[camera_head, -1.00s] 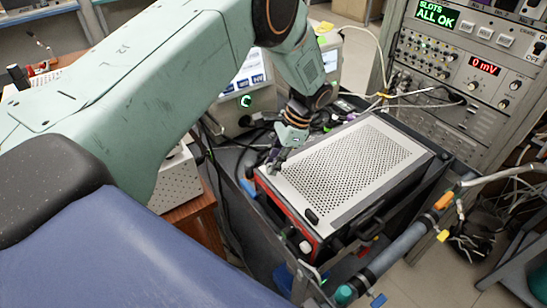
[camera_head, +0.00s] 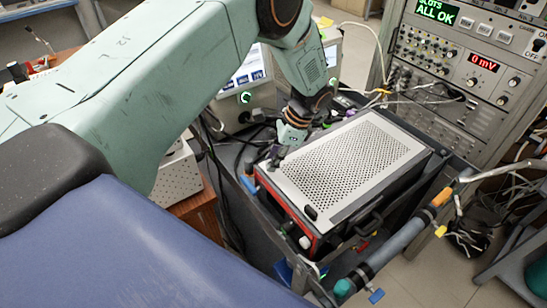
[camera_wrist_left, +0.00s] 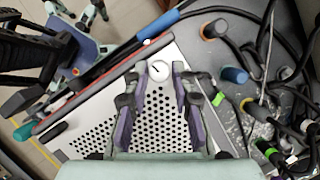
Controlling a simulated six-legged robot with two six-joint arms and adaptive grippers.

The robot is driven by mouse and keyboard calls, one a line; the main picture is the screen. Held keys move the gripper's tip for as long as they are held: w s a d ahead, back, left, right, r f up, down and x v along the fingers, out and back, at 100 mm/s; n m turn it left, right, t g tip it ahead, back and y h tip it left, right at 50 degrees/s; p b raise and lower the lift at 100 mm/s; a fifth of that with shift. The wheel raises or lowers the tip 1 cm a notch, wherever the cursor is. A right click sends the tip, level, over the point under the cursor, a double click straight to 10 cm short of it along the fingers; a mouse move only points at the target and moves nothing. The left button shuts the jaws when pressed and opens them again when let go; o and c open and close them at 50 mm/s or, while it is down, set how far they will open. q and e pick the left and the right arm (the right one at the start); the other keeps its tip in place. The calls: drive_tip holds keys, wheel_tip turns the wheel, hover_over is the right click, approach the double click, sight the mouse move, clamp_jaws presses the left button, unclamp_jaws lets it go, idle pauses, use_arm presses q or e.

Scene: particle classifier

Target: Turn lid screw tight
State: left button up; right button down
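The perforated metal lid (camera_head: 345,212) lies on a black, red-edged case. Its round, pale lid screw (camera_wrist_left: 159,70), with a dark slot, sits near a lid corner in the left wrist view. My left gripper (camera_head: 275,162) is down at the lid's left corner in the head view and hides the screw there. In the left wrist view my left gripper (camera_wrist_left: 159,69) has its fingers apart, one on each side of the screw, with a narrow gap showing. I cannot tell the height of the fingertips over the lid. My right gripper is not in view.
An instrument rack (camera_head: 460,75) stands behind at the right. A screen device (camera_head: 243,88) stands behind the arm. A pipe (camera_head: 405,240) runs along the front right of the case. Cables and coloured connectors (camera_wrist_left: 234,75) crowd the area beside the lid.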

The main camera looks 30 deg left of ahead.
use_arm(q)
drive_tip(key=o, duration=0.4)
drive_tip(key=shift+c, duration=0.2)
drive_tip(key=v, duration=1.2)
drive_tip(key=shift+s+f, duration=0.1)
